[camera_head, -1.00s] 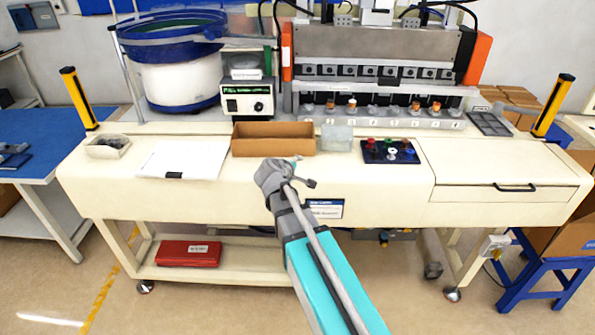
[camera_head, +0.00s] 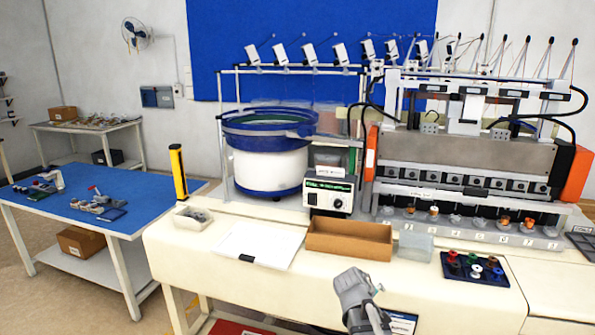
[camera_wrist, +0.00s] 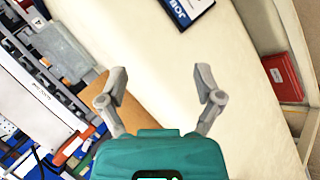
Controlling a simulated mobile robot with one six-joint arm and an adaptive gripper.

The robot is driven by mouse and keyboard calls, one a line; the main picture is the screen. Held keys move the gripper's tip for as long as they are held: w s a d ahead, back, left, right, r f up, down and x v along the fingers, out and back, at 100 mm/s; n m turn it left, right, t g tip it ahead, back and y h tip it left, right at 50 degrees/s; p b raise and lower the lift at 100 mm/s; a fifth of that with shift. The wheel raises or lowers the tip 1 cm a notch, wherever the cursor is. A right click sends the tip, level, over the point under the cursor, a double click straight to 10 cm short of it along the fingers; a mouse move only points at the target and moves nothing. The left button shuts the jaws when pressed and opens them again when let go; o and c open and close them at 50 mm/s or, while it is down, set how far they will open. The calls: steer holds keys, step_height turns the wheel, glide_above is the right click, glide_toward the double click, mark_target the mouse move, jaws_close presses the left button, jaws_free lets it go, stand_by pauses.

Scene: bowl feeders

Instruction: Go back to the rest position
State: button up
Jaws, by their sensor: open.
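My gripper shows in the wrist view (camera_wrist: 160,92) with its two grey fingers spread wide apart and nothing between them. In the head view only grey parts of my arm's end show at the lower middle, in front of the cream workbench (camera_head: 270,288). The fingers themselves cannot be made out clearly there. The brown open box (camera_head: 349,240) stands on the bench just behind my arm's end, apart from it as far as I can tell.
The bench holds a white sheet (camera_head: 258,243), a small parts bin (camera_head: 194,219), a clear box (camera_head: 415,247) and a dark tray with coloured pieces (camera_head: 475,268). A bowl feeder (camera_head: 268,165) and control box (camera_head: 329,196) stand behind. A blue-topped table (camera_head: 80,190) is at left.

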steer(key=s+a+f+m+g+y, duration=0.2)
steer(key=s+a+g+y, duration=0.1)
steer(key=s, duration=0.4)
steer(key=s+a+f+m+g+y, duration=0.2)
steer(key=s+a+f+m+y, duration=0.1)
steer(key=s, duration=0.5)
steer(key=shift+s+a+g+y, duration=0.2)
steer(key=shift+s+g+y, duration=0.1)
steer(key=shift+g, duration=0.1)
steer(key=shift+w, duration=0.2)
